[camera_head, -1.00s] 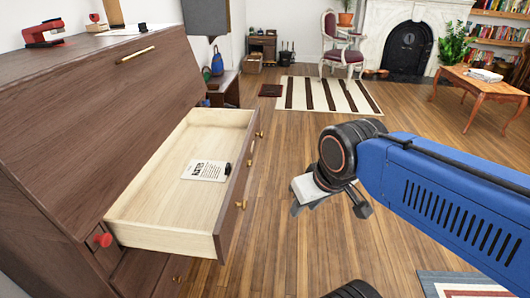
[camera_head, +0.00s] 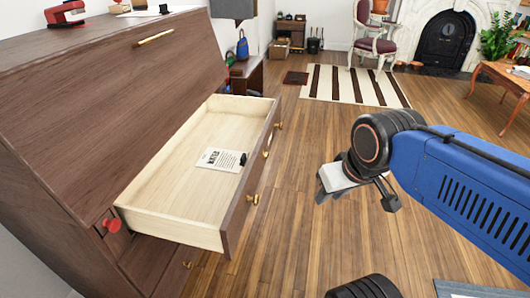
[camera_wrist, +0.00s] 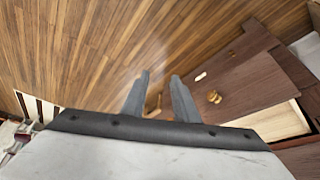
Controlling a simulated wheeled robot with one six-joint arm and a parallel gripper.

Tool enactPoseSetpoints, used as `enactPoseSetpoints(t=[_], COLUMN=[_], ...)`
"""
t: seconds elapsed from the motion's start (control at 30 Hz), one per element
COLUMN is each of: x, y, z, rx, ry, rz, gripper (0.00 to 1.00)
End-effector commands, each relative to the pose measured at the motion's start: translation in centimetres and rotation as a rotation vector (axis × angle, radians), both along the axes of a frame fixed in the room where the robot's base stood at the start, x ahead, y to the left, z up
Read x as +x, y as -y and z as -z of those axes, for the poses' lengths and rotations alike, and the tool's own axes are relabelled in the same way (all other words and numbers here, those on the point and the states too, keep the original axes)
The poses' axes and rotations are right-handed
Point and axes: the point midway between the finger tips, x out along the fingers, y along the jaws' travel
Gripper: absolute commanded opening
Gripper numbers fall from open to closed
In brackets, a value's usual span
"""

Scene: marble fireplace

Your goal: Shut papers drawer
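The papers drawer (camera_head: 180,232) is pulled well out of the dark wooden desk (camera_head: 110,120). It has pale inner walls and a dark front with brass knobs (camera_head: 253,199). A printed sheet (camera_head: 220,159) and a small black item lie inside. My gripper (camera_head: 356,198) is over the floor to the right of the drawer front, apart from it. In the wrist view my gripper (camera_wrist: 160,78) has its two fingers apart with nothing between them. That view shows the drawer front (camera_wrist: 245,90) and a knob (camera_wrist: 214,97) to the right of the fingers.
Open wooden floor (camera_head: 310,170) lies right of the drawer. A striped rug (camera_head: 352,85) and an orange-brown table (camera_head: 505,78) are farther off.

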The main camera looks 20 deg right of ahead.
Motion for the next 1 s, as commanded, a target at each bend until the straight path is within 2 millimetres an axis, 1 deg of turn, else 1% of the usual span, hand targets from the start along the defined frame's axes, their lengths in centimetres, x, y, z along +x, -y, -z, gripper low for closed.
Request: enactPoseSetpoints(t=[0.03,0.1,0.27,0.57,0.77,1.0], x=[0.0,0.1,0.8,3.4,5.9,9.7], y=[0.0,-0.1,-0.7,-2.7,-3.8,-4.3], z=[0.0,0.1,0.9,2.6,3.1,3.4], rx=[0.002,0.013,0.089,0.345,0.525,0.752], ry=[-0.002,-0.013,-0.094,-0.33,-0.477,-0.641], rz=[0.001,0.012,0.084,0.316,0.472,0.656], gripper=[0.14,0.0,0.0,0.0,0.0,0.0])
